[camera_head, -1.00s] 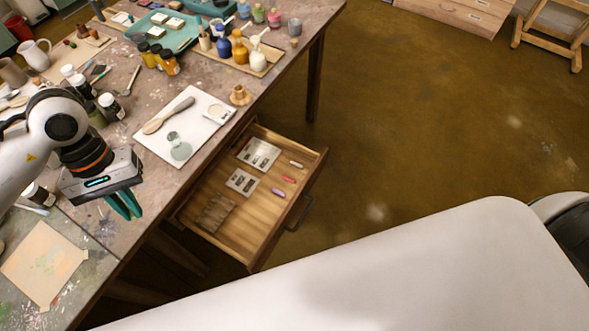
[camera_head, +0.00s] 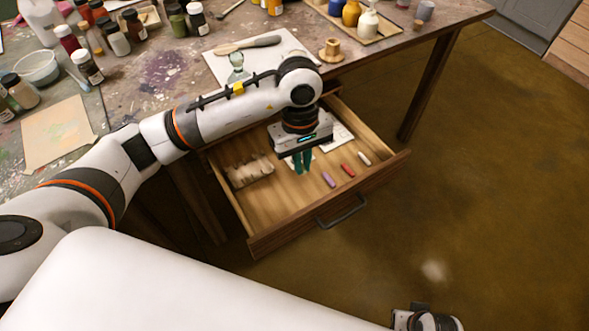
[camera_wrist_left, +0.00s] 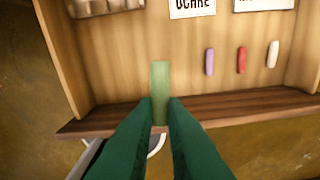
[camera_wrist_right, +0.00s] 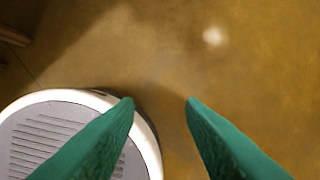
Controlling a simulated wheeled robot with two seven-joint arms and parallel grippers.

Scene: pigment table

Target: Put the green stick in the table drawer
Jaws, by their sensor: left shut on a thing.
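The green stick (camera_wrist_left: 160,88) is pale green and shows in the left wrist view, pinched between the fingertips of my left gripper (camera_wrist_left: 160,104). In the head view my left gripper (camera_head: 302,164) hangs over the open table drawer (camera_head: 270,208), fingers pointing down; the stick cannot be made out there. In the left wrist view the stick appears above the wooden drawer floor (camera_wrist_left: 120,62); its height above it is hard to tell. My right gripper (camera_wrist_right: 160,103) is open and empty over the floor, away from the table.
In the drawer lie a purple stick (camera_head: 328,179), a red stick (camera_head: 347,170) and a white stick (camera_head: 364,158), beside label cards (camera_wrist_left: 192,8) and a sectioned holder (camera_head: 250,170). The drawer's left front area is bare. Jars and a white board (camera_head: 222,66) occupy the tabletop.

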